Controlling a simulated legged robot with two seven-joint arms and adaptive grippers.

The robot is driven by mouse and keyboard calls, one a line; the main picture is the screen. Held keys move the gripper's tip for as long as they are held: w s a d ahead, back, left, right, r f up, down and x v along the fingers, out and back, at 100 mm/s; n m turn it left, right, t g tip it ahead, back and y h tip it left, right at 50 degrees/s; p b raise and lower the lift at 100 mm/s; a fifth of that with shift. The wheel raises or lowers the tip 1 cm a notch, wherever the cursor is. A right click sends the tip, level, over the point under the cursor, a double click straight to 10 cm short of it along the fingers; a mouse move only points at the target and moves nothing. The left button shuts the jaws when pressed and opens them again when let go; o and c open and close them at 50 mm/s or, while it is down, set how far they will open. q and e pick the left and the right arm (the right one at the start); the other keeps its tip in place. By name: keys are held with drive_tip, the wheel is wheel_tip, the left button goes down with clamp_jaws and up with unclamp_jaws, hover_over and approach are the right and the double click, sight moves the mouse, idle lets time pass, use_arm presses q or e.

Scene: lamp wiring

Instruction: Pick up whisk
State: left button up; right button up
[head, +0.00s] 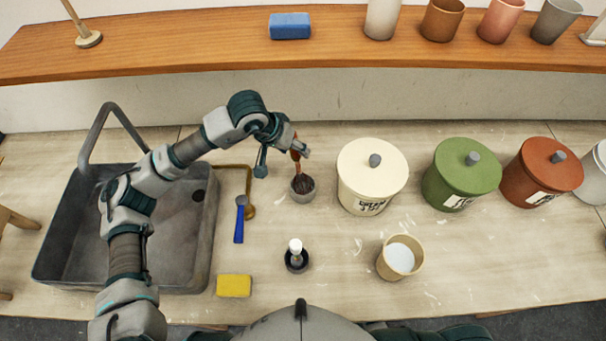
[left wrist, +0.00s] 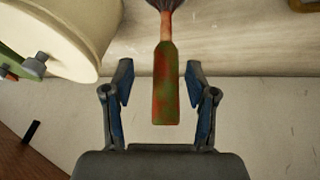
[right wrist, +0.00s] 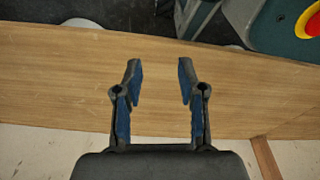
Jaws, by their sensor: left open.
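In the left wrist view the handle (left wrist: 165,90), patched red and green, lies between the fingers with gaps on both sides. My left gripper (head: 283,158) is open at the handle; its fingers also show in the left wrist view (left wrist: 158,72). My right gripper (right wrist: 159,72) is open and empty, and is not visible in the head view.
A grey sink (head: 75,235) is at left. A blue-handled brush (head: 239,222), yellow sponge (head: 234,286), small white-knobbed tool (head: 296,256) and tan cup (head: 400,257) lie nearby. Lidded cream (head: 372,172), green (head: 461,172) and red canisters (head: 545,172) stand right, under a wooden shelf (head: 180,45).

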sight(298, 165)
use_arm(q)
drive_tip(key=x, duration=0.2)
drive_tip(key=shift+f, duration=0.35)
drive_tip(key=shift+w+a+f, duration=0.1)
drive_tip(key=shift+w+f, duration=0.1)
drive_tip(key=shift+f, duration=0.1)
drive_tip(key=shift+a+f, duration=0.1)
drive_tip(key=shift+a, duration=0.15)
drive_tip(key=c, duration=0.5)
drive_tip(key=shift+d, duration=0.5)
clamp_jaws()
